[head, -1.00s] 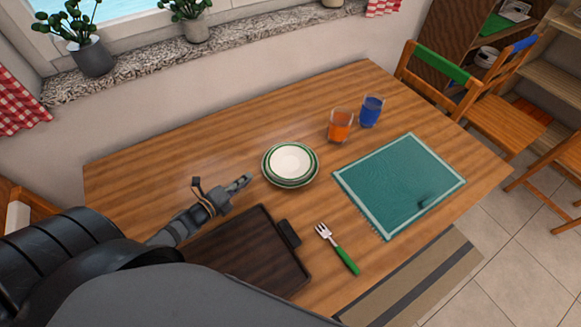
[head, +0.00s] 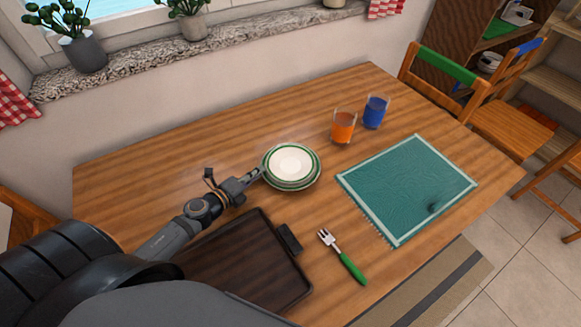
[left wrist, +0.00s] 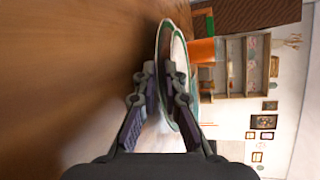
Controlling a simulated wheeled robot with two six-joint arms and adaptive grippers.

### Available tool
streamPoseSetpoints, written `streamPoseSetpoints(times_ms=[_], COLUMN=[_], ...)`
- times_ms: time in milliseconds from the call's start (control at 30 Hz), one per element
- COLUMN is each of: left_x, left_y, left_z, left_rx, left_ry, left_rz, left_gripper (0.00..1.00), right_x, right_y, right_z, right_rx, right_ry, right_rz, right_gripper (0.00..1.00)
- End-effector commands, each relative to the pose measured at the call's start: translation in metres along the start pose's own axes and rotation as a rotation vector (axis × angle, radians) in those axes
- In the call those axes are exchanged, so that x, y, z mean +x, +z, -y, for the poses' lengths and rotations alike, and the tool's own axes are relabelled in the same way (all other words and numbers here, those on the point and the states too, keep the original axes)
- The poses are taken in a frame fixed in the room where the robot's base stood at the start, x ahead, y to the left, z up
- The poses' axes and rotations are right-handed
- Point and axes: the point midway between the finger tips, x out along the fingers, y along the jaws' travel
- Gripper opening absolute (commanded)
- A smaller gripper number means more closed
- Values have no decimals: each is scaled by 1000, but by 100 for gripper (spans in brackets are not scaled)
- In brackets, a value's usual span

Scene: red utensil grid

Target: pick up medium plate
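A stack of round white plates with green rims (head: 291,163) sits on the wooden table. The smaller plates lie nested on the larger one, so the medium plate shows mostly as a rim. My left gripper (head: 257,174) is at the stack's left edge. In the left wrist view the plates (left wrist: 163,45) stand edge-on ahead, and my left gripper (left wrist: 161,72) has one finger on each side of the near rim. A narrow gap shows between the fingertips. Which plate rims lie between them is hard to tell. My right gripper is not in view.
A dark tray (head: 250,262) lies below my left arm, with a green-handled fork (head: 343,258) beside it. An orange glass (head: 343,127) and a blue glass (head: 375,112) stand right of the plates, behind a green placemat (head: 408,188). The table's back left is clear.

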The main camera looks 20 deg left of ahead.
Motion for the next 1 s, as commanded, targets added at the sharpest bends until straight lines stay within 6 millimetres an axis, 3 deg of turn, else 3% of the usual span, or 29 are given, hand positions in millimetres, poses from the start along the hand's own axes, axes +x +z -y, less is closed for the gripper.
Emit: streamPoseSetpoints(times_ms=[100,233,433,533,1000], left_x=[14,22,23,23,23], left_y=[2,0,-1,-1,0], left_z=[4,1,-1,-1,1], left_rx=[-3,-1,0,0,-1], left_ry=[-1,1,2,2,-1], left_rz=[5,0,-2,-2,-1], left_gripper=[9,9,9,0,0], right_x=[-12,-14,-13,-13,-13], right_y=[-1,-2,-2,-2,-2], right_z=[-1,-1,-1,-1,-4], right_rx=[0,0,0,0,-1], right_ry=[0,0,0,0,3], right_rz=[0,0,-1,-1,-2], right_gripper=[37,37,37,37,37])
